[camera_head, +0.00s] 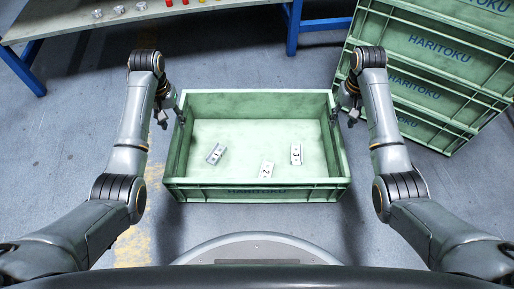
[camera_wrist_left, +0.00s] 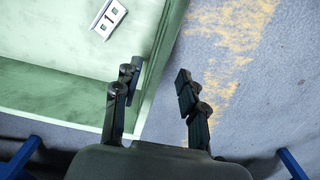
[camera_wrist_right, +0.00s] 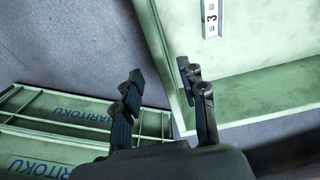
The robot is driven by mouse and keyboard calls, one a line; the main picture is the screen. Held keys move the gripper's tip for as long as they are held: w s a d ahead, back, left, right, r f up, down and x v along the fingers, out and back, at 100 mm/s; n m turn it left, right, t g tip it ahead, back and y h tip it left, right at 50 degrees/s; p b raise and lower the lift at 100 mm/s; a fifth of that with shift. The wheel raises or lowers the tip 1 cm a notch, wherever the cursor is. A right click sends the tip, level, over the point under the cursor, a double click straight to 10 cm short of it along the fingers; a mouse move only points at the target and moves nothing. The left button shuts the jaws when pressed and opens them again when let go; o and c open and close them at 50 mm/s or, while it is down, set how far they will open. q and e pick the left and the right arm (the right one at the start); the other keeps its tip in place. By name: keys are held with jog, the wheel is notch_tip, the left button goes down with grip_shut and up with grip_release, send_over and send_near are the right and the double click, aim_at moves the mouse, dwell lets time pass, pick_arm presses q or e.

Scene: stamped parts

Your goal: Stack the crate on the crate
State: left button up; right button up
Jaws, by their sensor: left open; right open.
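A green open crate (camera_head: 255,194) stands in front of me between my two arms. It holds three flat metal parts, marked 1 (camera_head: 215,154), 2 (camera_head: 266,169) and 3 (camera_head: 295,154). A stack of green HARITOKU crates (camera_head: 440,75) stands at the right. My left gripper (camera_head: 172,108) is open at the crate's left wall; in the left wrist view its fingers (camera_wrist_left: 157,85) lie on either side of that wall's rim. My right gripper (camera_head: 343,105) is open at the right wall; in the right wrist view its fingers (camera_wrist_right: 162,75) lie on either side of the rim. Contact cannot be told.
A table (camera_head: 150,14) with blue legs and several small red, yellow and metal parts stands at the back left. Grey floor (camera_head: 270,60) with worn yellow marking is clear behind the crate. A gap of floor separates the crate from the stack.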

pick_arm(q)
notch_tip(320, 180, down, 10)
pick_arm(e)
notch_tip(320, 180, down, 10)
jog(key=shift+f, duration=0.1)
pick_arm(q)
grip_shut()
pick_arm(e)
grip_shut()
pick_arm(q)
jog(key=shift+w+r, duration=0.1)
jog(key=shift+r, duration=0.05)
pick_arm(e)
jog(key=shift+w+r, duration=0.1)
jog(key=shift+r, duration=0.15)
